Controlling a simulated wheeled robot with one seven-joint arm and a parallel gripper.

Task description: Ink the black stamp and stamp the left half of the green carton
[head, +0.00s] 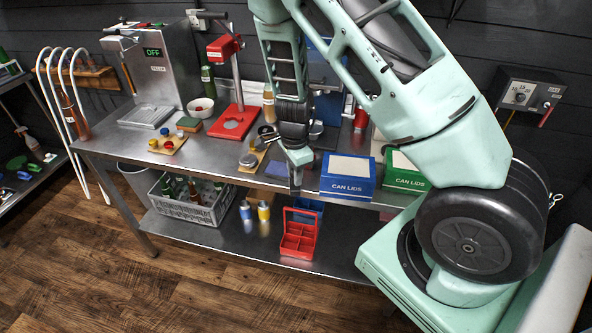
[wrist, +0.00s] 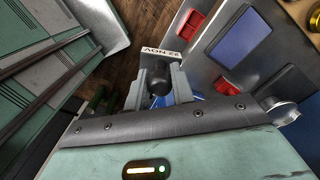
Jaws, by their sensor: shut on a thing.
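My gripper (head: 296,165) hangs at the front edge of the steel bench, left of the blue carton. It is shut on a dark stamp (head: 296,184), which points down. In the wrist view my gripper (wrist: 158,82) grips the stamp's round black handle (wrist: 160,83); a pale plate lettered "NOV" (wrist: 163,52) shows beyond it. The stamp's underside is hidden. The green carton (head: 405,177), labelled CAN LIDS, stands on the bench at the right, partly behind my arm. A blue-violet pad (head: 277,170) lies left of my gripper; it shows in the wrist view (wrist: 241,38).
A blue CAN LIDS carton (head: 348,183) stands between my gripper and the green carton. A red press (head: 235,118) stands further back. A grey crate (head: 193,208) of bottles and a red compartment box (head: 299,238) sit on the lower shelf.

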